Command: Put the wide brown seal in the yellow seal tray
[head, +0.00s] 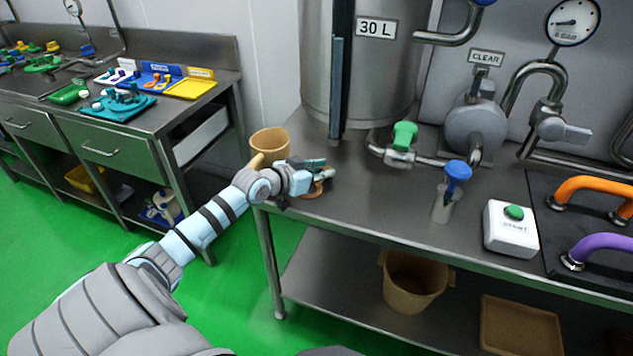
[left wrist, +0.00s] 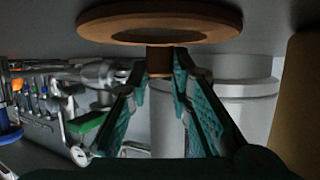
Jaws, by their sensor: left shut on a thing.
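The wide brown seal (head: 313,193) is a flat disc with a short stem, at the left end of the steel bench beside the tank. My left gripper (head: 322,172) is over it. In the left wrist view, my left gripper's teal fingers (left wrist: 159,72) are shut on the stem of the seal (left wrist: 160,21). I cannot tell whether the disc touches the bench top. The yellow seal tray (head: 191,88) is on the other steel table at the left, well apart from the gripper. My right gripper is not in view.
A tan jug (head: 270,143) stands close behind my left gripper. The tank (head: 362,75) and a green-handled valve (head: 404,136) are right of it. A blue tray (head: 160,77) and a teal tray (head: 117,106) sit near the yellow one. A gap separates the tables.

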